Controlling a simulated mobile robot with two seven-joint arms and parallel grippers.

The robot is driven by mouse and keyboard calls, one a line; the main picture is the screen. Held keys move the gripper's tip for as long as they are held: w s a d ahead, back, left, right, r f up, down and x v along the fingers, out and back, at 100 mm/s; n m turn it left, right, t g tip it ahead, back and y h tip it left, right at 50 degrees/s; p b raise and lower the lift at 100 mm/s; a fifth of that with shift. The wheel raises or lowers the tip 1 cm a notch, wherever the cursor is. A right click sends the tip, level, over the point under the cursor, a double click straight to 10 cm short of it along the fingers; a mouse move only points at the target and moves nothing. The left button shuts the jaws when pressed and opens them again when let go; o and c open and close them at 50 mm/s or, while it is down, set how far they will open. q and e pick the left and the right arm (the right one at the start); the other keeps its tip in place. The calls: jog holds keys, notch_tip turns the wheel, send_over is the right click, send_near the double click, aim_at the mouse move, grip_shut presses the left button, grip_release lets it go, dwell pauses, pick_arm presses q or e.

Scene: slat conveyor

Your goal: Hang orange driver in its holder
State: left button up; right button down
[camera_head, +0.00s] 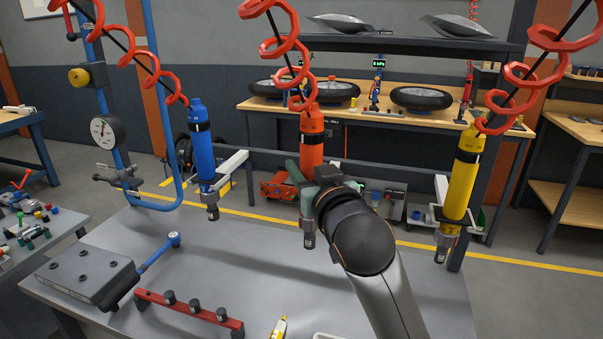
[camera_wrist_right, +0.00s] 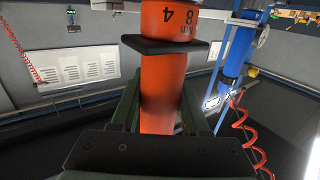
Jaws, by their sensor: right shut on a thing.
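The orange driver (camera_head: 312,140) is upright in the head view, under a red coiled hose, with its dark tip pointing down above the bench. My right gripper (camera_head: 309,177) is shut around its lower body. In the right wrist view, the orange driver (camera_wrist_right: 160,95) stands between the dark green fingers, with a black collar above them. No empty holder for it can be made out; my right wrist and arm cover the area behind and right of it. The blue driver (camera_head: 201,145) and yellow driver (camera_head: 462,180) hang upright at pale brackets on either side. My left gripper is not in view.
A grey bench (camera_head: 220,270) lies below, with a red rack (camera_head: 188,312) of dark sockets and a grey block (camera_head: 85,275) at left. A blue post with a gauge (camera_head: 107,132) stands at left. Coiled red hoses (camera_head: 285,50) hang above. A crossbar runs behind the drivers.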

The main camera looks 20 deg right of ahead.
jog(key=shift+w+d+p, duration=0.25)
jog(key=shift+w+d, duration=0.45)
jog(key=shift+w, duration=0.35)
jog(key=shift+w+d+p, duration=0.25)
jog(key=shift+w+d, duration=0.45)
jog(key=shift+w, duration=0.3)
jog(key=shift+s+p, duration=0.2)
jog(key=shift+p, duration=0.15)
jog(key=shift+f, duration=0.75)
dwell(0.5)
jog(key=c, duration=0.5)
grip_release()
jog(key=shift+o, duration=0.9)
jog(key=shift+f, duration=0.1)
jog(key=s, duration=1.2)
jog(key=shift+s, duration=0.25)
